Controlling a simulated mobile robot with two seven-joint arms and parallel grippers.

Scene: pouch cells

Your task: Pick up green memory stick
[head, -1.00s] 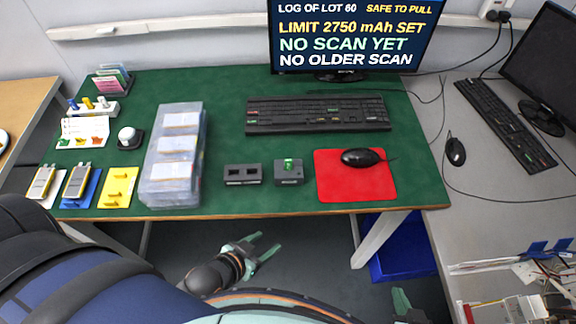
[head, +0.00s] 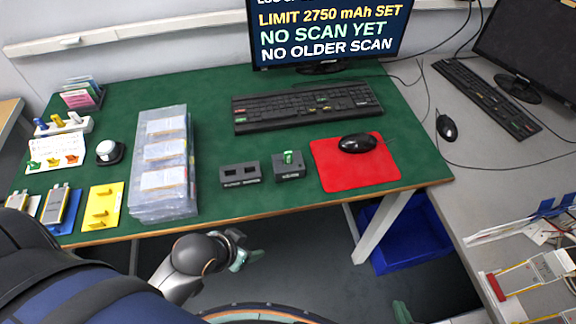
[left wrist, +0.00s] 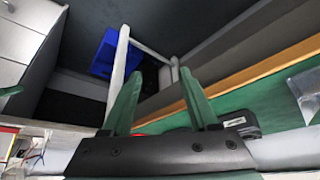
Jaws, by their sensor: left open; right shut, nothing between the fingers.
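The green memory stick (head: 288,157) stands upright in a small dark grey dock (head: 289,173) near the table's front edge, left of the red mouse pad. My left gripper (head: 244,256) is below and in front of the table edge, apart from the stick. In the left wrist view its two green fingers (left wrist: 160,73) are spread and empty. Only a green fingertip of my right gripper (head: 402,311) shows at the bottom of the head view. The stick cannot be made out in the left wrist view.
A dark two-slot block (head: 240,180) stands just left of the dock. The red mouse pad (head: 335,172) with a black mouse (head: 357,143) lies to the right. The keyboard (head: 305,108) is behind. A blue bin (head: 420,240) is under the table.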

